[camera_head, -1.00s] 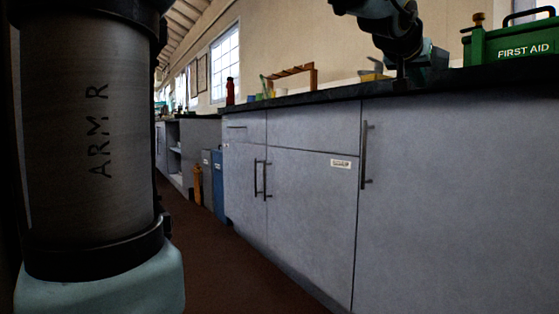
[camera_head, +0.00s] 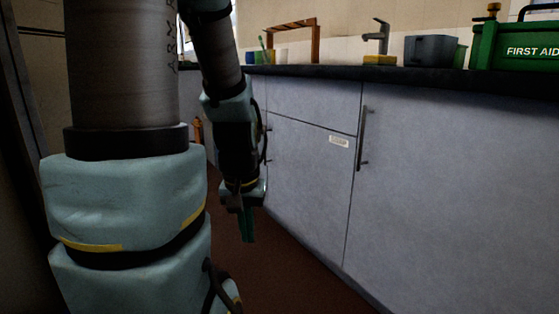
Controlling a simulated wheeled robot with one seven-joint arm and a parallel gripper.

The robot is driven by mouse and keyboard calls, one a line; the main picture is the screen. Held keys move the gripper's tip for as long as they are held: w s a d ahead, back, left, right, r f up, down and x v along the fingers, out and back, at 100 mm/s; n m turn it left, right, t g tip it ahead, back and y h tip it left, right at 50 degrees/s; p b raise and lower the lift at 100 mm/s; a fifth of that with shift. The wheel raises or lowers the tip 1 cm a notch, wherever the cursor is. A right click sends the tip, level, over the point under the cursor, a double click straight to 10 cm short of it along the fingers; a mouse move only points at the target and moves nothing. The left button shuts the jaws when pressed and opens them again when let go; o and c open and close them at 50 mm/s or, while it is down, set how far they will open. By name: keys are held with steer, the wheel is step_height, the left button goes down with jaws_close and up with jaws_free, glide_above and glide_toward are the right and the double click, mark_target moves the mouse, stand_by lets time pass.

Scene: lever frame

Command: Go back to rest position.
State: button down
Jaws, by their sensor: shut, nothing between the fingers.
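My arm fills the left of the head view, with its far part hanging down in front of the grey cabinets. My gripper (camera_head: 247,226) points down over the brown floor, left of the cabinet doors. Its fingers are together and hold nothing. It is below the counter height and apart from the counter. Part of my arm is cut off at the frame's edges.
The dark countertop (camera_head: 400,73) runs across the back above grey cabinets (camera_head: 440,190) with a dark handle (camera_head: 363,138). On it stand a green first aid box (camera_head: 520,45), a grey bin (camera_head: 432,51), a tap (camera_head: 379,36), a yellow sponge (camera_head: 380,60) and a wooden rack (camera_head: 316,42). Brown floor (camera_head: 290,265) is clear.

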step_height(320, 180, up, 36)
steer(key=p, duration=3.5)
steer(key=shift+r, duration=0.25)
steer(key=shift+w, duration=0.1)
